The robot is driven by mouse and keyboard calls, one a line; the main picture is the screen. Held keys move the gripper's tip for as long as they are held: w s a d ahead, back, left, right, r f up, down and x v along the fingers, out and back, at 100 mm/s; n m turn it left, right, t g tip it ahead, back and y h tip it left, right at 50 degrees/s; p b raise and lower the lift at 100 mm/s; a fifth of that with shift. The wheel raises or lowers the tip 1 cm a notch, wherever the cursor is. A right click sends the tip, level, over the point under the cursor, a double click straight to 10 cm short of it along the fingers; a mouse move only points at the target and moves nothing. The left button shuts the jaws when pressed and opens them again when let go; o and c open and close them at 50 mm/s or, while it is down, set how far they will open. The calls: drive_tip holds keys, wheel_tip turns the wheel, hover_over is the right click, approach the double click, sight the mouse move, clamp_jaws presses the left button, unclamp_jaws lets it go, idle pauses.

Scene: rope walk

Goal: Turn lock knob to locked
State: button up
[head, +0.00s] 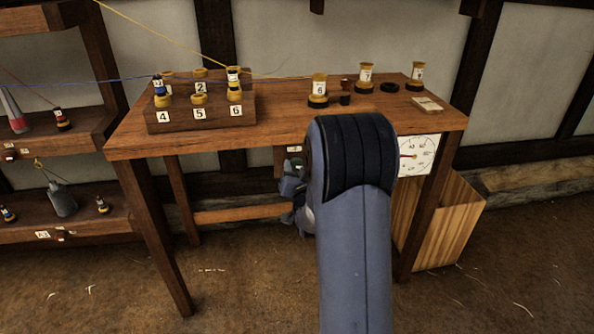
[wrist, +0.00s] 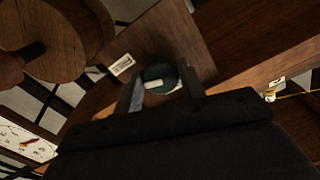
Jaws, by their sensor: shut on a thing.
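The lock knob (wrist: 168,73) is a round dark green knob with a white mark across its face. It sits on a wooden panel (wrist: 188,42), with a small white label (wrist: 122,65) beside it whose text I cannot read. My gripper (wrist: 162,88) has a finger on each side of the knob and is shut on it. In the wrist view the white mark lies nearly level.
A wooden drum with a dark handle (wrist: 32,50) is close by in the wrist view. The wooden table (head: 280,131) carries a numbered rack (head: 180,116) and several spools. A white dial (head: 425,152) and a wooden bin (head: 458,215) are at the right, shelves (head: 80,131) at the left.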

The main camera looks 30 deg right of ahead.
drive_tip(key=n+b, duration=0.4)
drive_tip(key=b, duration=0.1)
drive_tip(key=shift+f+n, duration=0.25)
drive_tip(key=shift+n, duration=0.05)
drive_tip(key=n+b, duration=0.3)
drive_tip(key=shift+d+n, duration=0.1)
drive_tip(key=shift+n, duration=0.2)
drive_tip(key=n+b, duration=0.3)
drive_tip(key=shift+r+n+b, duration=0.1)
drive_tip(key=shift+n+b, duration=0.2)
drive_tip(key=n+b, duration=0.3)
drive_tip(key=n, duration=0.2)
drive_tip(key=shift+r+b, duration=0.15)
drive_tip(key=shift+b, duration=0.25)
drive_tip(key=n, duration=0.4)
drive_tip(key=shift+r+n+b, duration=0.1)
drive_tip(key=shift+n+b, duration=0.2)
drive_tip(key=o, duration=1)
drive_tip(key=shift+c, duration=0.2)
